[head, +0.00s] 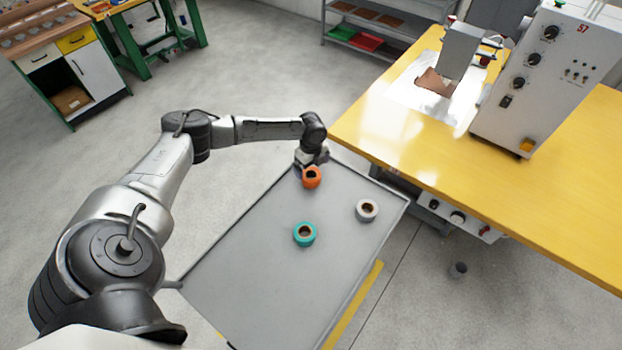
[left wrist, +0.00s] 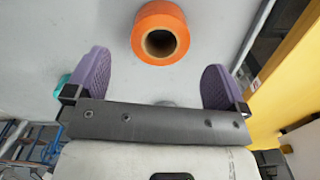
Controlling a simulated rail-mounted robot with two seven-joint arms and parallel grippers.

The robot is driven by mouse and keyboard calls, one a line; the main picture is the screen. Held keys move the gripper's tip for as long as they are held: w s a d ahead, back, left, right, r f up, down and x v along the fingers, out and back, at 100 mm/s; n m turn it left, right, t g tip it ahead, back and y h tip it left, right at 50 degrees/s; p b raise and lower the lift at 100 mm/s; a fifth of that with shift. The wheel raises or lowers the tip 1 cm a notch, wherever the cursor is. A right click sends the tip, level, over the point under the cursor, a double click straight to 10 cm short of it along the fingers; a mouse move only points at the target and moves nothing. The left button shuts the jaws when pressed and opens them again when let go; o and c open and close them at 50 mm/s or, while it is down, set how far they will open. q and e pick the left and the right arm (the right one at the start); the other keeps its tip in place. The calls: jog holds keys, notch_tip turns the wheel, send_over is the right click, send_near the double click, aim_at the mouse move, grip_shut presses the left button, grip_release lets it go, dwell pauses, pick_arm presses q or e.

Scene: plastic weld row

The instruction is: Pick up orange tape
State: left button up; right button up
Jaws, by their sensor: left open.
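The orange tape (head: 312,177) is a roll lying near the far corner of a grey tray-like table top (head: 240,285). My left gripper (head: 302,160) is beside it, at the far edge of the table top, and partly hidden by its own wrist. In the left wrist view the orange tape (left wrist: 160,33) sits beyond my left gripper (left wrist: 158,85), between the lines of its two purple fingers. The fingers are wide apart with nothing between them. I cannot tell the gap to the tape exactly. My right gripper is not in view.
A teal tape roll (head: 304,234) and a grey tape roll (head: 367,210) lie on the same surface. A yellow workbench (head: 440,150) with a machine (head: 545,75) stands to the right. The near part of the grey surface is clear.

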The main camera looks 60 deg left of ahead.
aim_at(312, 176)
pick_arm(q)
jog(key=shift+d+f+b, duration=0.15)
jog(key=shift+f+b, duration=0.3)
jog(key=shift+f, duration=2.5)
jog(key=c, duration=1)
